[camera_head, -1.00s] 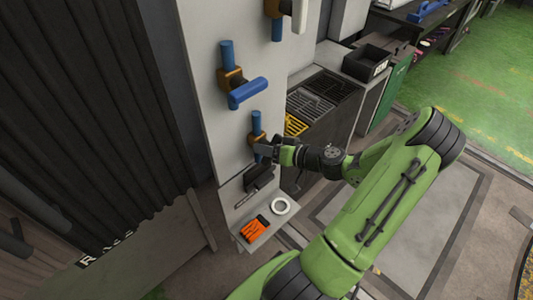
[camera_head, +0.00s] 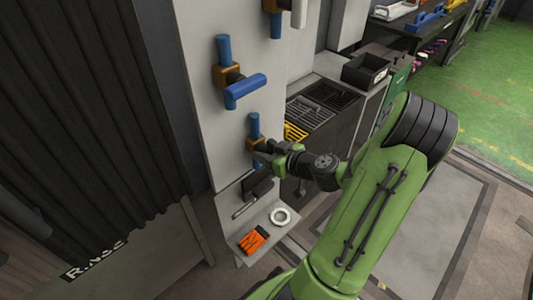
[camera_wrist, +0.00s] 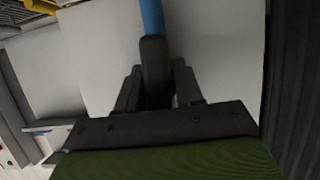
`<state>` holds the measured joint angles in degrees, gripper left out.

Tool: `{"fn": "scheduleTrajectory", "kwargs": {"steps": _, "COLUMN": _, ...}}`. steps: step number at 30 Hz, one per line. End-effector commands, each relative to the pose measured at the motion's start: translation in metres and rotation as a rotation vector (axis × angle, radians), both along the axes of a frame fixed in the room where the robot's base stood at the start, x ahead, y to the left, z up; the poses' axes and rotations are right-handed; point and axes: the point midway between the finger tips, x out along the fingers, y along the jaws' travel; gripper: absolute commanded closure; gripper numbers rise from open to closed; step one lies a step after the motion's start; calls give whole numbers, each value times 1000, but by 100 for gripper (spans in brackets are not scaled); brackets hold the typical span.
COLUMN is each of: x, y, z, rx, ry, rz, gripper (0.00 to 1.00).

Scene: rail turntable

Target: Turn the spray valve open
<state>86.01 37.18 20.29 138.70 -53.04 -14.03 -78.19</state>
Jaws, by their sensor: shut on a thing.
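Three valves on blue pipes are on the pale wall panel. The lowest valve (camera_head: 253,143) has a brass-brown body on a blue pipe. My gripper (camera_head: 266,152) is at this valve, on its front right side. In the wrist view, a dark upright handle (camera_wrist: 155,65) stands between the fingers of my gripper (camera_wrist: 158,88), below a blue pipe (camera_wrist: 152,18). My gripper is shut on this handle. Its turn angle is mostly hidden by my fingers. I see no label telling which valve is the spray valve.
Above are a blue-handled valve (camera_head: 243,88) and a white-handled valve (camera_head: 297,10). Below, a shelf (camera_head: 283,235) holds a white ring (camera_head: 280,217) and an orange item (camera_head: 252,240). A counter with grates (camera_head: 312,112) and a black bin (camera_head: 366,67) is to the right. A dark corrugated curtain (camera_head: 85,120) is at left.

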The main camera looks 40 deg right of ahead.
Motion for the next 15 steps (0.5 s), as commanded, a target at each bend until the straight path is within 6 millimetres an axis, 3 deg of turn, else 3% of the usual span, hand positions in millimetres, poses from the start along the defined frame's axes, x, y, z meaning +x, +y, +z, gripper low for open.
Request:
{"fn": "scheduleTrajectory", "kwargs": {"steps": 14, "x": -2, "y": 0, "z": -4, "rx": -4, "ry": 12, "rz": -1, "gripper": 94}}
{"fn": "scheduleTrajectory", "kwargs": {"steps": 15, "x": -2, "y": 0, "z": -4, "rx": -4, "ry": 12, "rz": -1, "gripper": 62}}
